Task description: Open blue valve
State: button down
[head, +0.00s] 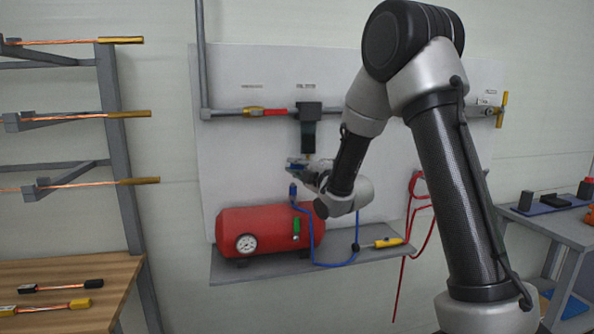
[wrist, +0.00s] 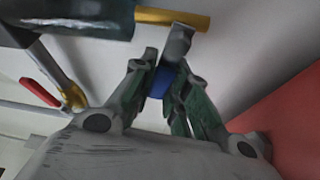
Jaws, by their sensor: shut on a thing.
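The blue valve (wrist: 160,82) shows in the wrist view as a small blue piece between the fingers of my gripper (wrist: 168,90). The fingers are closed on it, one on each side, and hide much of it. A grey fitting and a brass-coloured bar (wrist: 172,18) are just beyond it. In the head view my gripper (head: 298,168) is at the blue valve (head: 296,163), below the dark regulator block (head: 308,125) on the wall pipe. The valve is mostly hidden there by the gripper, so I cannot tell its handle angle.
A red tank (head: 265,231) with a gauge stands on a grey shelf (head: 230,270) just below my gripper. A blue hose (head: 357,225) hangs beside it. A red-handled valve (head: 270,112) sits on the pipe to the left. A wooden table (head: 110,275) is at left.

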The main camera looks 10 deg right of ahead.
jog(key=m, duration=0.1)
jog(key=r+m+t, duration=0.1)
jog(key=shift+d+m, duration=0.15)
jog(key=shift+m, duration=0.25)
jog(key=c, duration=1.4)
grip_release()
jog(key=shift+v, duration=4.05)
